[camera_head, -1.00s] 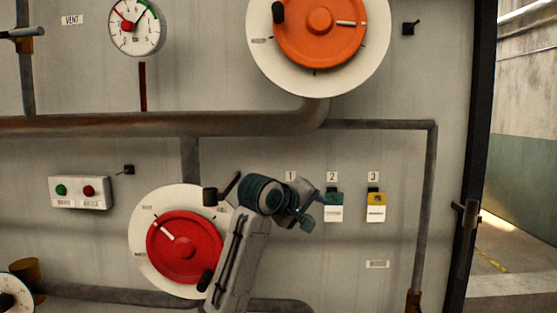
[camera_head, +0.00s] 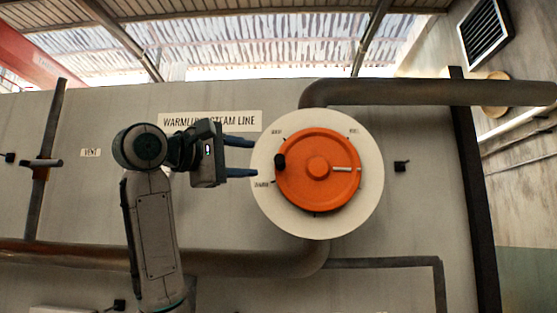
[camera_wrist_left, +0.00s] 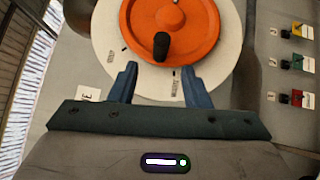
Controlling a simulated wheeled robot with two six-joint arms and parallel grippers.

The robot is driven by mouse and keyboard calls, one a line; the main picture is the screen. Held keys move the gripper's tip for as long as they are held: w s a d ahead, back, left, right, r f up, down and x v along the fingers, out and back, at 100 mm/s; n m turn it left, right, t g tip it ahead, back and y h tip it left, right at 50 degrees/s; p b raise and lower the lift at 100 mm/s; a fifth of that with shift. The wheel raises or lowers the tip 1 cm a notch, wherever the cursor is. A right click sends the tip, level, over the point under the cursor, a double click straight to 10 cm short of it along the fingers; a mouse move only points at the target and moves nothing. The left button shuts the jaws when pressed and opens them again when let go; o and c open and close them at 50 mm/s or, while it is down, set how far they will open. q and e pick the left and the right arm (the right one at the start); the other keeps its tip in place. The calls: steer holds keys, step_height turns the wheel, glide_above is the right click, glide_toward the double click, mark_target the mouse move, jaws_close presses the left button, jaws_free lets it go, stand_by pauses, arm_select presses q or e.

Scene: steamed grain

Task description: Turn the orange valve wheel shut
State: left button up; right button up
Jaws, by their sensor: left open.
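The orange valve wheel (camera_head: 318,190) sits on a round white dial plate (camera_head: 318,227) on the grey panel. Its black knob (camera_head: 280,161) is at the wheel's left edge, and a white pointer mark (camera_head: 345,169) lies level on the right. My left gripper (camera_head: 246,158) is open and empty at the left edge of the plate, fingers pointing right towards the knob. In the left wrist view the black knob (camera_wrist_left: 161,45) is ahead of the gap between the fingers (camera_wrist_left: 159,82), apart from both. My right gripper is out of view.
A thick pipe (camera_head: 430,92) leaves above the dial to the right, and another (camera_head: 270,261) runs below it. A small black lever (camera_head: 401,166) is right of the plate. Several coloured tags (camera_wrist_left: 299,61) show in the left wrist view. The panel around the wheel is mostly flat.

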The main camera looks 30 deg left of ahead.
mark_target(279, 167)
arm_select(q)
steer(key=p+x, duration=0.4)
steer(key=x, duration=0.5)
steer(key=shift+w+d+f+p, duration=0.1)
steer(key=shift+w+p, duration=0.25)
steer(key=shift+c, duration=0.2)
jaws_close()
